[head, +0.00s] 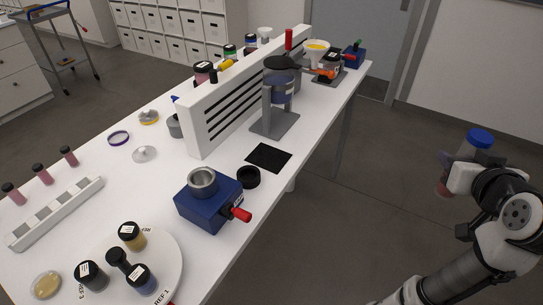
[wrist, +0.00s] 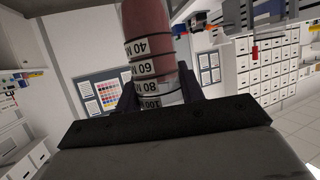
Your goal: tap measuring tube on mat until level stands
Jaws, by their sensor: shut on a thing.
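The measuring tube has a blue cap (head: 480,138) and pinkish-red powder in its lower part, seen at the right of the head view. My gripper (head: 455,172) is shut on the tube, which is held slightly tilted, cap up, in the air to the right of the table. In the wrist view the clear tube (wrist: 152,48) shows pink powder and bands marked 40, 60, 80 and 100, upside down in the picture. The powder surface there is hard to read exactly. The black mat (head: 268,157) lies flat and bare on the table, well left of my gripper.
A blue box with a metal cup (head: 208,203) and a black ring (head: 248,177) stand near the mat. A grey stand (head: 276,124) is behind it, before a white slotted panel (head: 225,115). Jars stand on a round white plate (head: 170,250). The floor between table and gripper is open.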

